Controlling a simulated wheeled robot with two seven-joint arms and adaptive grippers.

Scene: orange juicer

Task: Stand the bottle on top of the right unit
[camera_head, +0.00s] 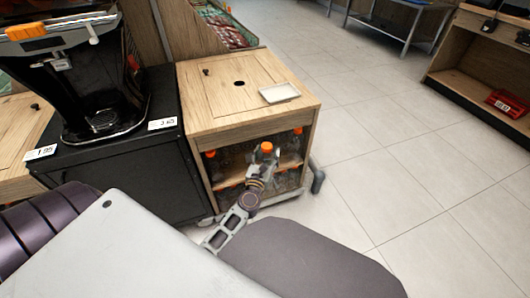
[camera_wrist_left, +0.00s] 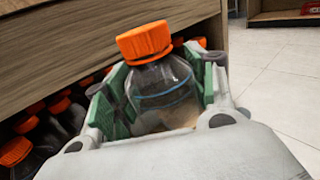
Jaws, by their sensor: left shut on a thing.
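A clear bottle with an orange cap (camera_head: 266,149) is held upright or nearly so at the open front of the right wooden unit. My left gripper (camera_head: 260,171) is shut on it. In the left wrist view, the green-padded fingers of the gripper grip both sides of the bottle (camera_wrist_left: 162,84) below its cap; its lower part is hidden. The right unit (camera_head: 215,112) has a flat wooden top with a dark round hole, a small dark knob and a white tray (camera_head: 280,93). The bottle is lower than this top. My right gripper is not in view.
Several more orange-capped bottles (camera_wrist_left: 16,151) stand on the unit's shelves. A black juicer (camera_head: 95,85) on a black cabinet (camera_head: 130,178) stands to the left. Open tiled floor (camera_head: 400,150) lies to the right.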

